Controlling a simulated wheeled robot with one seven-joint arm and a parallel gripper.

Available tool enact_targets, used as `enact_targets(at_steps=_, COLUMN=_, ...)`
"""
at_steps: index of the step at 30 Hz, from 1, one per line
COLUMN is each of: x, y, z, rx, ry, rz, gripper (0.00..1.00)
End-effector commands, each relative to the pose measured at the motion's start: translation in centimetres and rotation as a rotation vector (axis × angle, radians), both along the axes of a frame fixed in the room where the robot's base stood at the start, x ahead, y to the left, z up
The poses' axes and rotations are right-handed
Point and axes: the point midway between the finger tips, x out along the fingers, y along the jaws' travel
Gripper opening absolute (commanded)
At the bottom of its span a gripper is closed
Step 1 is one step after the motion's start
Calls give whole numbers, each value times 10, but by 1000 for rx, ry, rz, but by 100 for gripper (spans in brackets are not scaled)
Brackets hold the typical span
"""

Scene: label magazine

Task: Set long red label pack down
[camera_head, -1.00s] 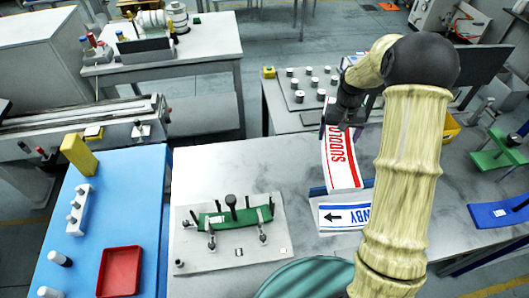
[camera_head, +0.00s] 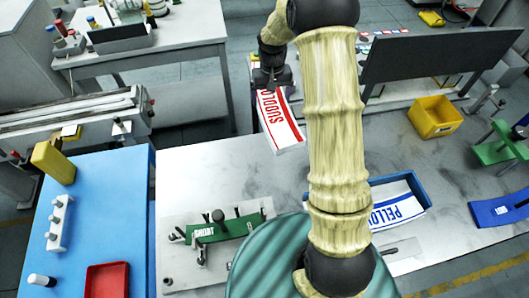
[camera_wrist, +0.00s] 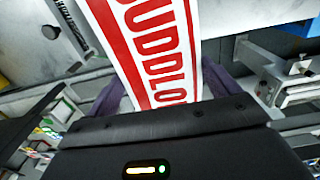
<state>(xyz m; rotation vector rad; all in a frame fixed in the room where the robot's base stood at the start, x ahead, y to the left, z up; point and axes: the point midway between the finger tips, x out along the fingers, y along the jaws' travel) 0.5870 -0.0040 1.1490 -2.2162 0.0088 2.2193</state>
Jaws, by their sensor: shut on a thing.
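The long red label pack (camera_head: 281,124), white with red edges and red lettering, hangs from my gripper (camera_head: 270,84) in the head view. My gripper is shut on its far end and holds it over the back edge of the grey marble-patterned table. In the wrist view the pack (camera_wrist: 155,45) lies between the two dark fingers (camera_wrist: 160,90) and reaches away out of the top of the picture. Whether its lower end touches the table cannot be told.
A blue tray (camera_head: 424,196) with blue-lettered labels lies behind my arm. A fixture plate (camera_head: 180,270) with a green part (camera_head: 222,228) stands at front left. A yellow bin (camera_head: 434,116) and green stand (camera_head: 500,144) are at right. The table left of the pack is clear (camera_head: 205,172).

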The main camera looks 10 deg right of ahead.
Motion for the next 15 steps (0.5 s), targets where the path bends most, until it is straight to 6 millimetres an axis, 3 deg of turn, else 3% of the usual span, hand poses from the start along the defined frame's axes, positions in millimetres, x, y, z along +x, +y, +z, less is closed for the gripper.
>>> enact_targets(at_steps=15, x=-2, y=8, z=-1, rx=1, ry=-3, rz=57, gripper=45)
